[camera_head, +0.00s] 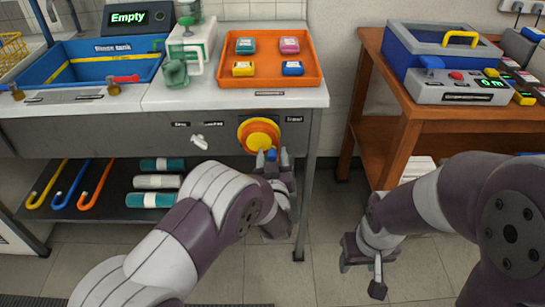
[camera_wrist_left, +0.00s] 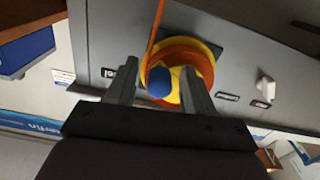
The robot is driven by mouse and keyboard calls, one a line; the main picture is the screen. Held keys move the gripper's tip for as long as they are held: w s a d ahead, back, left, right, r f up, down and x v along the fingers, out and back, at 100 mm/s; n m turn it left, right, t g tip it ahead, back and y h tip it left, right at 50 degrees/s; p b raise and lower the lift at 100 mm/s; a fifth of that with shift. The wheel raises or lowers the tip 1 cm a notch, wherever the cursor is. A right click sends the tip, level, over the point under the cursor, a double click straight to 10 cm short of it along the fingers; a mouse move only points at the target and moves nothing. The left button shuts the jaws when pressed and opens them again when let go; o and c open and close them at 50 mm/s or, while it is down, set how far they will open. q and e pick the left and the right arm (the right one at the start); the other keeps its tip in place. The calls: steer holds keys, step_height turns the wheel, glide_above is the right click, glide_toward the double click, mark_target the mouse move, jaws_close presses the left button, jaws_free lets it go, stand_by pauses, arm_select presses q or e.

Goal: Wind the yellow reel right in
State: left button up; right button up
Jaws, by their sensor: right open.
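The yellow reel (camera_head: 259,132), with an orange face, is mounted on the grey front panel under the white bench top. It also shows in the left wrist view (camera_wrist_left: 207,50), with a round blue knob (camera_wrist_left: 159,82) in front of it. An orange strip (camera_wrist_left: 155,30) runs from the reel to the picture's top edge there. My left gripper (camera_head: 272,158) is at the reel's lower right. My right gripper (camera_head: 365,268) is low over the floor, away from the bench.
A white handle (camera_head: 200,142) sticks out of the panel left of the reel. An orange tray (camera_head: 270,80) with several small boxes lies on the bench. A wooden table (camera_head: 430,115) with a blue case (camera_head: 430,50) stands right.

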arm_select(q)
steer(key=shift+s, duration=0.1)
steer(key=s+p, duration=0.2)
steer(key=s, duration=1)
steer(key=shift+s, duration=0.25)
